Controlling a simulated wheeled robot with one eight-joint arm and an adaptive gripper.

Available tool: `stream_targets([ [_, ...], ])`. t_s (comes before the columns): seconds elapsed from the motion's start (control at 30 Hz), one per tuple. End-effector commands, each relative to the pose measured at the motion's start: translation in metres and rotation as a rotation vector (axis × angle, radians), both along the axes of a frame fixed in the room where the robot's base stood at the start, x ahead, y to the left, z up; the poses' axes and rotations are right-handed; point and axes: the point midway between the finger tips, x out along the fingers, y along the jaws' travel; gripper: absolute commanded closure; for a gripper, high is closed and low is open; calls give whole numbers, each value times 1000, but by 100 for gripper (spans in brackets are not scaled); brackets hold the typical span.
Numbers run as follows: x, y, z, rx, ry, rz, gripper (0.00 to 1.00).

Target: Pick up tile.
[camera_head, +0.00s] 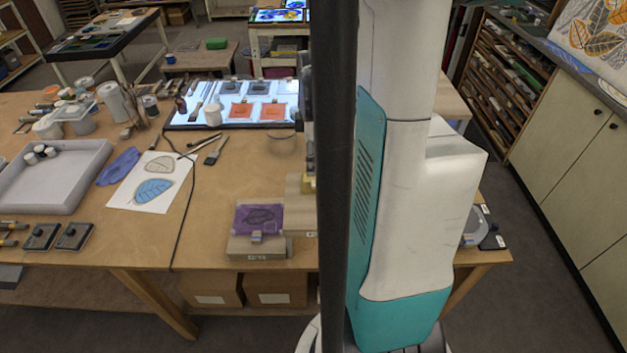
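A purple tile (258,218) with a dark leaf design rests tilted on a pale block stand (258,247) near the table's front edge. Two orange tiles (240,111) (273,112) and two grey tiles (230,88) (258,88) lie on the lit panel (190,115) at the back. My column and white and teal arm cover the middle right. A narrow grey and dark part beside the column, above a second pale block (300,207), may be the edge of my gripper (308,165). Its fingers are hidden, and I cannot see whether it holds anything.
A grey tray (52,207) with small jars stands at the left. The wood between drawing and purple tile is mostly clear. Cabinets (575,175) line the right.

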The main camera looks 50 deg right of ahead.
Motion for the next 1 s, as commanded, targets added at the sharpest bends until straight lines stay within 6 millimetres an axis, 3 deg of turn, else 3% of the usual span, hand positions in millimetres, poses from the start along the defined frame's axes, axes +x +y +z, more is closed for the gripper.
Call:
stream_targets([
  [0.1, 0, 0, -15, -1, -1, 0, 58],
  [0.37, -1, 0, -32, -1, -1, -1, 58],
  [0.63, -4, -1, -67, -1, -1, -1, 58],
  [0.97, -4, -1, -72, -1, -1, -1, 58],
  [1.0, -4, -1, -72, -1, -1, -1, 65],
])
